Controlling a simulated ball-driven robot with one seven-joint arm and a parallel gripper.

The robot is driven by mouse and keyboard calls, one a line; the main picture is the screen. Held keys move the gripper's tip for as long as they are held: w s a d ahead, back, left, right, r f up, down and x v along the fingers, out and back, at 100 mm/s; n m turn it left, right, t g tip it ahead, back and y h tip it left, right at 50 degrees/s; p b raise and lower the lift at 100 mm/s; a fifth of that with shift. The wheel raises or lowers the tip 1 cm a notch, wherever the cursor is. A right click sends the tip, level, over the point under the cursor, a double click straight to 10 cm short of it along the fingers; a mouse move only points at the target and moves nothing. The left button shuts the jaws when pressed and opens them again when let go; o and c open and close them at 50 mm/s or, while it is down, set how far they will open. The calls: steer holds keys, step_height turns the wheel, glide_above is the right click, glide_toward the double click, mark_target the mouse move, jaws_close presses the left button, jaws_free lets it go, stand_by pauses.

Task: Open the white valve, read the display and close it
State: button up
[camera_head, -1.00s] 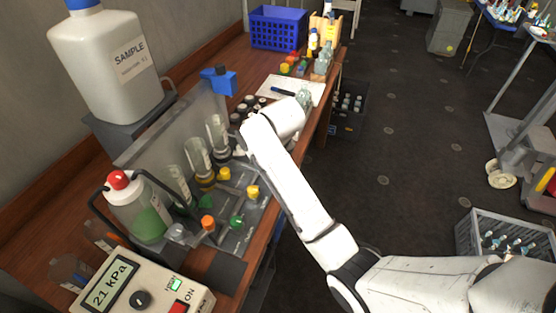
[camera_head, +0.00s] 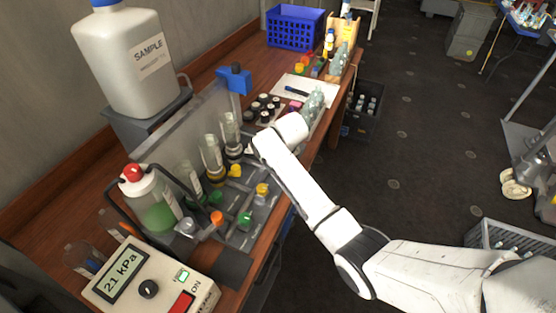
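The display (camera_head: 122,273) on the beige control box reads 21 kPa. A pale whitish valve knob (camera_head: 187,227) sits at the near left of the manifold, left of an orange knob (camera_head: 217,217). Green (camera_head: 245,220) and yellow (camera_head: 262,190) knobs stand to its right. I cannot tell whether the whitish valve is open or closed. My white arm reaches in from the lower right, and its last visible links are beyond the manifold's far right end, apart from the whitish valve. My gripper's fingers do not show; the arm hides that spot.
The control box has a dark dial (camera_head: 149,289), a lit green indicator and a red switch (camera_head: 181,302). A red-capped bottle (camera_head: 157,212) with green contents and several glass cylinders stand behind the knobs. A large SAMPLE jug (camera_head: 125,75) stands at the back left.

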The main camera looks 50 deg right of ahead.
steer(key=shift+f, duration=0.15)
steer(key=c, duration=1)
